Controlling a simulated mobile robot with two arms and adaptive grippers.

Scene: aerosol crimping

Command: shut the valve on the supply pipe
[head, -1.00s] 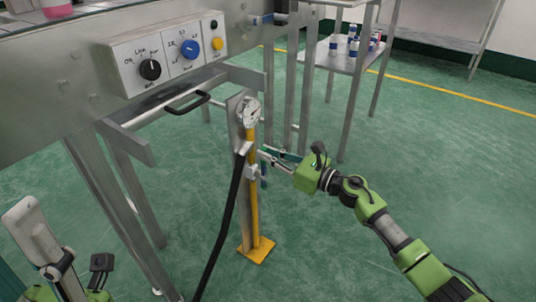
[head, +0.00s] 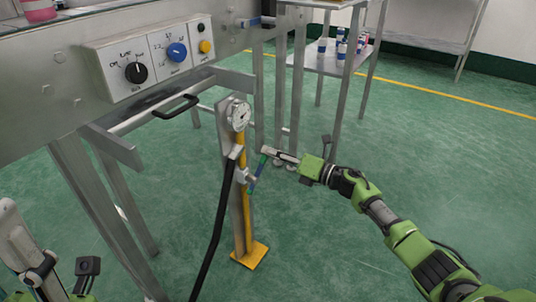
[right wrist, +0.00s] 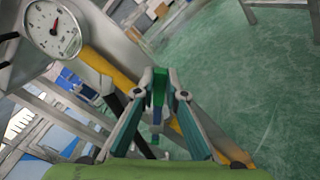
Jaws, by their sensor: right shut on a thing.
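The supply pipe (head: 245,212) is a yellow upright on a yellow foot plate, beside a grey post. Its valve has a grey body (head: 243,175) and a blue-green lever (head: 257,172), slanting up to the right. My right gripper (head: 266,153) comes in from the right and is shut on the lever's upper end. In the right wrist view, the two fingertips (right wrist: 160,78) meet on the green end of the lever, with a blue part (right wrist: 156,116) below.
A round gauge (head: 238,115) sits above the valve and also shows in the wrist view (right wrist: 52,29). A black hose (head: 217,220) hangs left of the pipe. The machine's control panel (head: 152,58) and handle (head: 176,106) are at upper left. Green floor is open to the right.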

